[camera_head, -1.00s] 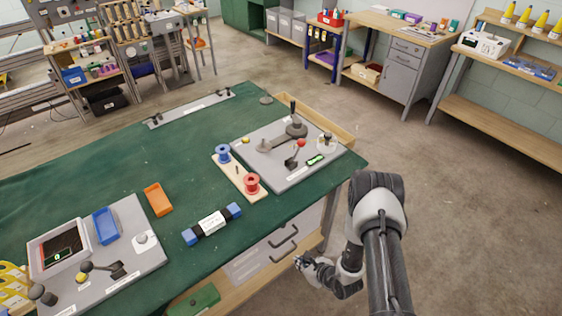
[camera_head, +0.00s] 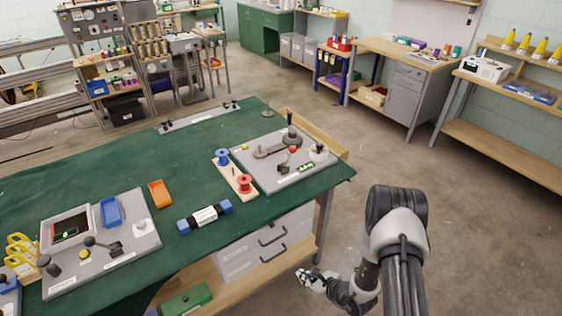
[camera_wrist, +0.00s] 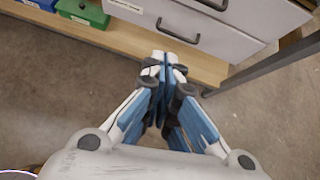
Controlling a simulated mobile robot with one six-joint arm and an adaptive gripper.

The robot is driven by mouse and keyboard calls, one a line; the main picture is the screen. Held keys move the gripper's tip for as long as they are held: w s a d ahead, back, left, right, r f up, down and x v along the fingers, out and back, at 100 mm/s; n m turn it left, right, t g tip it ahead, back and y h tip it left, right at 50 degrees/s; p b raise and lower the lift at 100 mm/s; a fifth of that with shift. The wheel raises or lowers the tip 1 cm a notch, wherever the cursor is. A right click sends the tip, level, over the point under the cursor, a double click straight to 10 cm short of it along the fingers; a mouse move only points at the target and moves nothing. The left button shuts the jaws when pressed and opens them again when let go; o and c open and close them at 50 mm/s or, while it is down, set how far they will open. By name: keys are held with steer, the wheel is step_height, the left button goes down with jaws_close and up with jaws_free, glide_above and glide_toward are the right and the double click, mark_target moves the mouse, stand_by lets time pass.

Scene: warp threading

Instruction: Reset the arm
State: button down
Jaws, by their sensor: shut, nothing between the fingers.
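My gripper (camera_head: 314,279) hangs low beside the right front of the green-topped workbench (camera_head: 90,180), below the level of its top. In the wrist view my gripper (camera_wrist: 165,62) has its fingers together with nothing between them. It points toward the bench's grey drawers (camera_wrist: 210,22) and wooden lower shelf (camera_wrist: 205,68), apart from them. My arm is bent at the right of the head view.
A green box (camera_head: 186,300) sits on the lower shelf. Open floor (camera_head: 460,240) lies to the right.

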steer(key=w+a+r+n+g+y, duration=0.1)
steer(key=a+r+n+y, duration=0.15)
steer(key=r, duration=0.65)
steer(key=w+a+r+n+g+y, duration=0.15)
steer(key=a+r+n, duration=0.25)
steer(key=r, duration=0.6)
steer(key=s+a+r+n+g, duration=0.15)
steer(key=s+r+n, duration=0.25)
steer(key=r, duration=0.4)
steer(key=s+a+r+n+g, duration=0.1)
steer(key=s+a+r+n, duration=0.1)
steer(key=s+r+n, duration=0.45)
steer(key=s+d+r+n+g+h, duration=0.2)
steer(key=s+d+r+n+h, duration=0.25)
steer(key=s+r, duration=0.4)
steer(key=s+d+r+n+t+h, duration=0.4)
steer(key=s+d+r+n+h, duration=0.1)
steer(key=s+d, duration=0.4)
steer(key=shift+d+r+n+h, duration=0.35)
steer(key=shift+d+r+h, duration=0.15)
steer(key=shift+d, duration=0.6)
